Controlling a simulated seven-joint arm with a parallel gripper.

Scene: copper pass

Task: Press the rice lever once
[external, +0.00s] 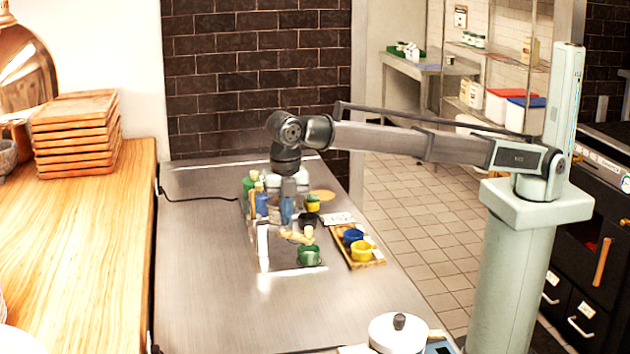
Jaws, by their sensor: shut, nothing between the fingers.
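My gripper (288,206) points down over the cluster of small items on the steel counter. It is shut and holds nothing; its fingertips are small and hard to separate from the items behind. A tan, lever-like piece with a pale knob (308,232) sits just below and right of the gripper; I cannot tell for sure that it is the rice lever, or whether the gripper touches it. A green cup (309,256) stands in front of it on the counter. A clear and white upright stand (263,246) is at the left of the cluster.
A wooden tray (366,264) at the right holds a blue cup (352,237) and a yellow cup (361,251). Bottles, including a blue one (262,204), crowd behind and left of the gripper. A white lidded pot (398,334) is at the front. The steel counter's (200,270) left side is clear.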

